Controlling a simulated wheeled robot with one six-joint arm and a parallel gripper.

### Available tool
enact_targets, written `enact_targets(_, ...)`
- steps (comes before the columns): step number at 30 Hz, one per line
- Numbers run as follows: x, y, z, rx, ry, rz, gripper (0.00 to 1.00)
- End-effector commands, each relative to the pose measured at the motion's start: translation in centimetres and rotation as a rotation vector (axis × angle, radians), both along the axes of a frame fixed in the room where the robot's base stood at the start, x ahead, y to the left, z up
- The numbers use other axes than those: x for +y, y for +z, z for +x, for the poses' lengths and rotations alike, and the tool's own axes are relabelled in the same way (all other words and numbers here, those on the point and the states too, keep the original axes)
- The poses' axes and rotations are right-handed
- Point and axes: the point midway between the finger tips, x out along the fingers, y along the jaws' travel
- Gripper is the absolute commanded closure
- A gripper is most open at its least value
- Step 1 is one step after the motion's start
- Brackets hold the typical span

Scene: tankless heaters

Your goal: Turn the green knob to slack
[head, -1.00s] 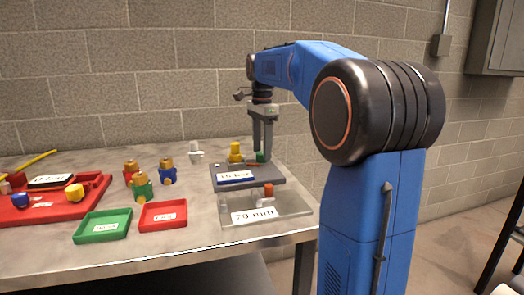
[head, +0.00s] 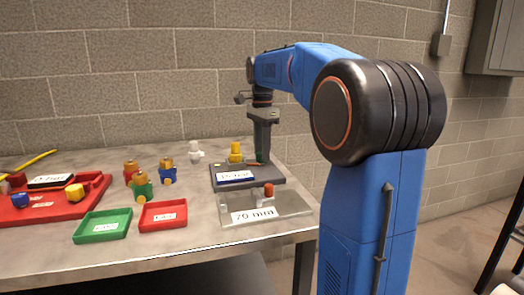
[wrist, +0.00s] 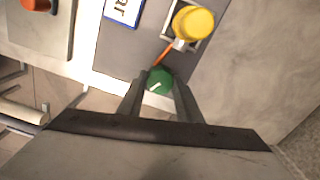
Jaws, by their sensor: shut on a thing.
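The green knob (wrist: 159,80) sits near the edge of a dark grey plate (wrist: 135,45), with a short white line on its top. My gripper (wrist: 160,76) is shut on the green knob, with one finger on each side of it. In the head view, my gripper (head: 261,154) points straight down at the right back of the plate. The fingers there overlap and hide most of the knob. An orange strip (wrist: 164,51) runs on the plate from near the knob toward a yellow knob (wrist: 193,23).
The yellow knob (head: 236,150) stands left of my gripper. A clear plate (head: 290,206) with a red knob (head: 268,190) lies in front. Green (head: 103,224) and red (head: 163,215) trays and several coloured valves stand to the left, with a white fitting (head: 194,150) behind.

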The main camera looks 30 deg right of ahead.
Motion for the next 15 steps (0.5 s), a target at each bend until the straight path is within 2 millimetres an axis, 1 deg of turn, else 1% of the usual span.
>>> enact_targets(8,0.0,0.02,0.01,0.0,0.173,0.0,0.91)
enact_targets(15,0.0,0.02,0.01,0.0,0.396,0.0,0.91)
